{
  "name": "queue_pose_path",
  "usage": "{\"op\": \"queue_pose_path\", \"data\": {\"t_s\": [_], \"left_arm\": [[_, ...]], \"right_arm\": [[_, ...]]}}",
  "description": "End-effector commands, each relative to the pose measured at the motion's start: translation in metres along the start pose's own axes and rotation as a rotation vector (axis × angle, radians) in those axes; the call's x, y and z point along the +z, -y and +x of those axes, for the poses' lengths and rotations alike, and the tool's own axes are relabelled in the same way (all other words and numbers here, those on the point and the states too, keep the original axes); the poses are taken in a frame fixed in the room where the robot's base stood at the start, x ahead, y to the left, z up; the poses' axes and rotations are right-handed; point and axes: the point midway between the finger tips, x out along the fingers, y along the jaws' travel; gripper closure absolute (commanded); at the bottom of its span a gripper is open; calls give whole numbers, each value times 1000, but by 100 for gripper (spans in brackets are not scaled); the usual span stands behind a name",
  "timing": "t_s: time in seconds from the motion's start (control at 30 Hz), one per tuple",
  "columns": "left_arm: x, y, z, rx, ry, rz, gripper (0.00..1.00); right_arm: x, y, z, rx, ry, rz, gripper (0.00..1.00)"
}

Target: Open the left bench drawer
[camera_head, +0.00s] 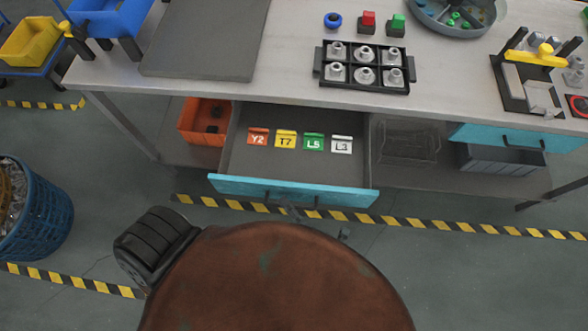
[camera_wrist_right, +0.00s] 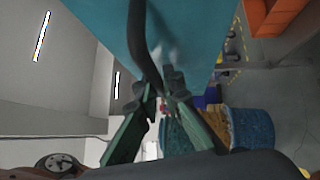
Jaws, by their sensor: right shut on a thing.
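The left bench drawer (camera_head: 294,191) is pulled out from under the bench top in the head view, with a teal front. Inside it lie orange, yellow, green and white label cards marked Y2, T7, L5 and L3. In the right wrist view the black bar handle (camera_wrist_right: 138,38) runs down the teal front (camera_wrist_right: 190,38). My right gripper (camera_wrist_right: 160,88) is shut on this handle. In the head view the right gripper (camera_head: 291,211) shows only in small part at the drawer front. My left gripper is not in view.
On the bench top (camera_head: 290,75) are a black tray (camera_head: 320,75) of metal parts, buttons and a round grey dish (camera_head: 435,22). An orange bin (camera_head: 190,122) sits left of the drawer. A blue basket (camera_head: 40,225) stands on the floor at left.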

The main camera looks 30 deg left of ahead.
Motion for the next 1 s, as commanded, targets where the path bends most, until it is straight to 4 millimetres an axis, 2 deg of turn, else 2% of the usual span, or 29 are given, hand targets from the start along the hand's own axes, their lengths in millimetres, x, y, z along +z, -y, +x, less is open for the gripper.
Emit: {"op": "queue_pose_path", "data": {"t_s": [0.37, 0.4, 0.63, 1.0], "left_arm": [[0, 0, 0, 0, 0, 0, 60], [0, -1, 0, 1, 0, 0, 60], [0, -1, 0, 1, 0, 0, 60], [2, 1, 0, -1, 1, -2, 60]], "right_arm": [[-1, 1, -2, -3, -1, 0, 100], [-1, 1, -2, -3, 0, 0, 92], [-1, 1, -1, -2, -1, 0, 76], [-2, 1, -6, -2, -2, 1, 75]]}}
